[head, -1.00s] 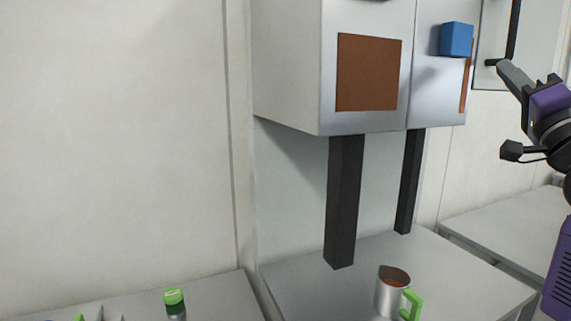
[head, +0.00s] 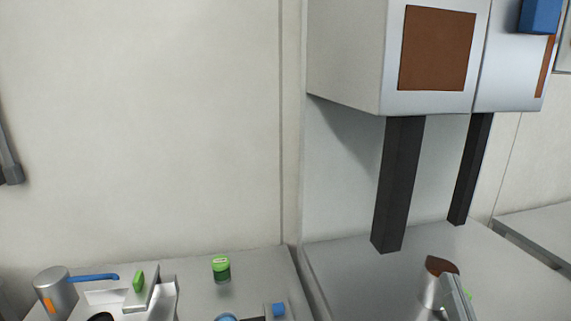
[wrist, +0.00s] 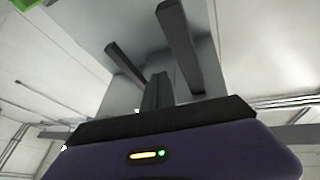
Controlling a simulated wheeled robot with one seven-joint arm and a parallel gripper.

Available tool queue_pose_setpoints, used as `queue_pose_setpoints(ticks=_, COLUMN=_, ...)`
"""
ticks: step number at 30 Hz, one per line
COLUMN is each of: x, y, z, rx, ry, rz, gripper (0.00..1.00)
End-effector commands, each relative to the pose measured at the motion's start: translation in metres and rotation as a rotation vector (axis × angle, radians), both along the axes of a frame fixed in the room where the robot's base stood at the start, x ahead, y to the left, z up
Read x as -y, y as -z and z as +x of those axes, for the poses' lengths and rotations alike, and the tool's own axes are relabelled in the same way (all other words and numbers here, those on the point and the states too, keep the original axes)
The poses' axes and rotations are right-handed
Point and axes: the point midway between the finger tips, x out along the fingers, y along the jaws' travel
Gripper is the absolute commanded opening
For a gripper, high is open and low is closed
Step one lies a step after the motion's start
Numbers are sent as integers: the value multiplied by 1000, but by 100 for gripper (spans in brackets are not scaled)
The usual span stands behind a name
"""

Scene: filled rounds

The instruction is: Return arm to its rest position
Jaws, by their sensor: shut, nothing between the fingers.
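My gripper shows in the head view as grey fingers (head: 452,284) at the bottom right, in front of the metal mug. In the wrist view its dark fingers (wrist: 157,80) are together and hold nothing. The purple wrist body fills the bottom of that view. The rest of my arm is out of the head view. The mug (head: 433,284) has brown contents and stands on the right counter, partly hidden by my fingers. I cannot tell whether the fingers touch it.
A wall cabinet (head: 345,60) with a brown panel and dark posts (head: 398,185) stands above the right counter (head: 350,285). A blue block (head: 541,15) is on its front. A green-lidded jar (head: 221,270) and a grey pitcher (head: 57,292) stand on the left counter.

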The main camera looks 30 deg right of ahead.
Motion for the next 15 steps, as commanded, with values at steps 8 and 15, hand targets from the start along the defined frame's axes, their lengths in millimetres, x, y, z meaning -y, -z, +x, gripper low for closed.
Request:
queue_pose_setpoints(ticks=8, x=-94, y=68, z=-47, rx=-220, ry=-117, rz=-77, gripper=0)
queue_pose_setpoints(ticks=15, x=-160, y=117, z=-106, rx=-418, ry=-276, rz=-92, gripper=0)
